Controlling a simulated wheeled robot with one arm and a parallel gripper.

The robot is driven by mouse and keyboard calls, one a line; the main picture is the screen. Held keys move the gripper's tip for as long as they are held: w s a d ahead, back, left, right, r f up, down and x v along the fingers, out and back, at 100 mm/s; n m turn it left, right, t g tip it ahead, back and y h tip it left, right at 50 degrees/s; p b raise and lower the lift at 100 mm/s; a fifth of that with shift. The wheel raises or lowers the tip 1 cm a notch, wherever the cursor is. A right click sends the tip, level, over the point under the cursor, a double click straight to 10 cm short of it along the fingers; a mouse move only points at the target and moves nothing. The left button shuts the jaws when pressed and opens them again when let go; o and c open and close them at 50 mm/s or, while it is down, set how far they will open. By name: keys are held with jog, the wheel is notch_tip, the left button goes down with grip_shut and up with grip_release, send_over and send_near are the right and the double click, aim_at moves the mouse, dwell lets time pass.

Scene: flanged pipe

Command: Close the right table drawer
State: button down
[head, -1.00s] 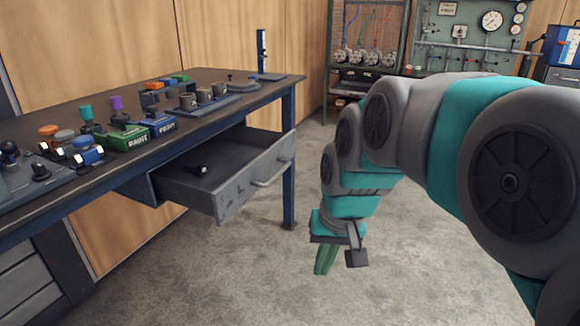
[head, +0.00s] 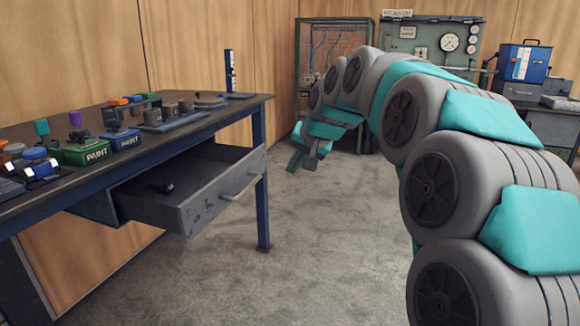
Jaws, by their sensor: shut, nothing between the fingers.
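The right table drawer (head: 212,200) is a grey metal drawer, pulled well out from under the dark-topped table (head: 205,116). My gripper (head: 298,160) is in the middle of the head view, beyond and to the right of the drawer, above the floor. It is shut, empty and apart from the drawer and handle.
A blue table leg (head: 261,190) stands by the drawer's right end. A wire cage (head: 325,50) and a gauge panel (head: 440,45) stand at the back. The floor (head: 320,255) in front is clear.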

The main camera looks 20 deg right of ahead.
jog(key=w+a+f, duration=0.4)
jog(key=w+f, duration=0.1)
jog(key=w, duration=0.2)
jog(key=shift+w+a+f, duration=0.2)
jog(key=shift+a+f, duration=0.05)
jog(key=shift+a, duration=0.05)
jog(key=p, duration=0.6)
send_near(207, 177)
jog(key=shift+w+d+f, duration=0.25)
jog(key=shift+w+f, duration=0.8)
jog(key=shift+f, duration=0.15)
jog(key=shift+w+a+f, duration=0.15)
jog(key=shift+w+a, duration=0.25)
jog(key=shift+a, duration=0.25)
jog(key=shift+w, duration=0.1)
